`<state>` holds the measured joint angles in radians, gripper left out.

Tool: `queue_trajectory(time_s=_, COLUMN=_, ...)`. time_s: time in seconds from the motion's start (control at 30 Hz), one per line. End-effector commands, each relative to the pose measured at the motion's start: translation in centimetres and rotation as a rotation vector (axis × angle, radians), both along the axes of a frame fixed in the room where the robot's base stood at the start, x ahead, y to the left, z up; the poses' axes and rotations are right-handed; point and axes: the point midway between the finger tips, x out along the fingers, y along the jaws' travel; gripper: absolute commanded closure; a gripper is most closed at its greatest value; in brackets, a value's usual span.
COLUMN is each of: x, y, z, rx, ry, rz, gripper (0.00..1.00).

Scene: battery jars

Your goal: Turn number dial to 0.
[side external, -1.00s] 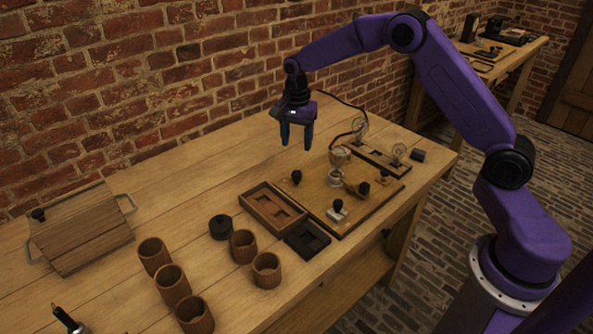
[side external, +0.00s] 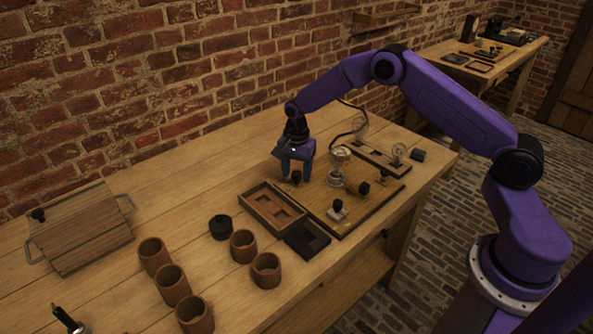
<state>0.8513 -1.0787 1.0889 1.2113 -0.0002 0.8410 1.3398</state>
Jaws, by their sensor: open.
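My gripper (side external: 296,174) is open, with its fingers pointing down over the back left corner of a wooden board (side external: 320,205). A small black knob (side external: 296,178) on that board shows between the fingers; I cannot tell whether they touch it. A metal and glass piece (side external: 337,170) stands at the board's back. No numbers are readable, so I cannot tell which part is the number dial or its setting.
A wooden tray (side external: 250,198) and a dark tray (side external: 319,246) adjoin the board. Several brown jars (side external: 266,270) and a round black piece (side external: 220,227) stand to the left. A bulb strip (side external: 378,159) lies behind. A wooden box (side external: 80,228) is at far left.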

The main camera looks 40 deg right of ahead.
Motion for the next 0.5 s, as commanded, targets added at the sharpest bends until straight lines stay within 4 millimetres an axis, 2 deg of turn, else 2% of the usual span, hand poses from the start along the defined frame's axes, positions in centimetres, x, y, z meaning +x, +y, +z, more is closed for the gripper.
queue_trajectory(time_s=0.03, x=0.00, y=0.00, z=0.02, rx=0.000, ry=0.000, rz=0.000, gripper=0.43)
queue_trajectory(time_s=0.07, x=0.00, y=0.00, z=0.02, rx=0.000, ry=0.000, rz=0.000, gripper=0.50)
queue_trajectory(time_s=0.2, x=0.01, y=0.00, z=0.04, rx=0.000, ry=0.000, rz=0.000, gripper=0.95)
queue_trajectory(time_s=0.23, x=0.00, y=0.00, z=0.04, rx=0.000, ry=0.000, rz=0.000, gripper=0.99)
queue_trajectory(time_s=0.5, x=0.00, y=0.02, z=0.07, rx=0.000, ry=0.001, rz=0.018, gripper=0.99)
